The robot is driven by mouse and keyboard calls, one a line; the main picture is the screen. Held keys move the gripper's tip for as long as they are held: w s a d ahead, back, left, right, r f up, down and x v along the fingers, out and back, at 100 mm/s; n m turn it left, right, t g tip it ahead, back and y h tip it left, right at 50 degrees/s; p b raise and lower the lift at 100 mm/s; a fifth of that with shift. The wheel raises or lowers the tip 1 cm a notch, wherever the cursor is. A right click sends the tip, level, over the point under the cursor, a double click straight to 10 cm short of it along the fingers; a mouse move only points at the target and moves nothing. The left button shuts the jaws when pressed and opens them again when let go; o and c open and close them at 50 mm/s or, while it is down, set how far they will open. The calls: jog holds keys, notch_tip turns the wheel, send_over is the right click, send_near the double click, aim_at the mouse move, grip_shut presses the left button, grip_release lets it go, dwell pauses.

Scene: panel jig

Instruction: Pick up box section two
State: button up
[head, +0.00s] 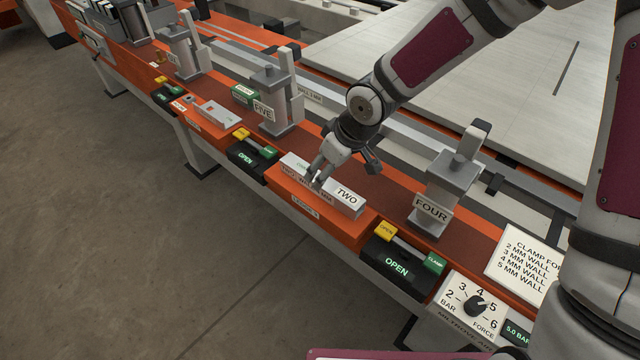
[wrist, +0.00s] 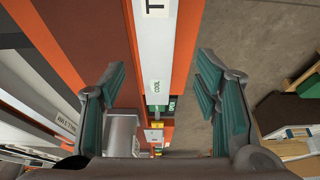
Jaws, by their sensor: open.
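Box section two (head: 346,197) is a light grey bar with a "TWO" label on its right end, lying on the orange jig rail in the head view. It also shows in the wrist view (wrist: 155,60), running lengthwise between the fingers. My gripper (head: 341,172) is over the middle of the bar, pointing down, and hides part of its top. In the wrist view my gripper (wrist: 162,88) is open, with a teal pad on each side and a gap between each pad and the bar. The bar appears to rest on the rail.
Clamp boxes reading OPEN (head: 398,262) and (head: 250,158) sit along the front edge. A force dial (head: 476,304) is at lower right. The floor in front is clear.

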jog(key=b+x, duration=0.1)
jog(key=x, duration=0.4)
jog(key=shift+w+d+f, duration=0.15)
grip_shut()
jog(key=shift+r, duration=0.55)
notch_tip(320, 180, up, 3)
jog(key=shift+d+f+p, duration=0.1)
jog(key=shift+p, duration=0.3)
jog(key=s+d+r+p, duration=0.1)
jog(key=s+d, duration=0.3)
jog(key=s, duration=1.1)
jog(key=shift+d+r+p, duration=0.15)
jog(key=shift+p, duration=0.75)
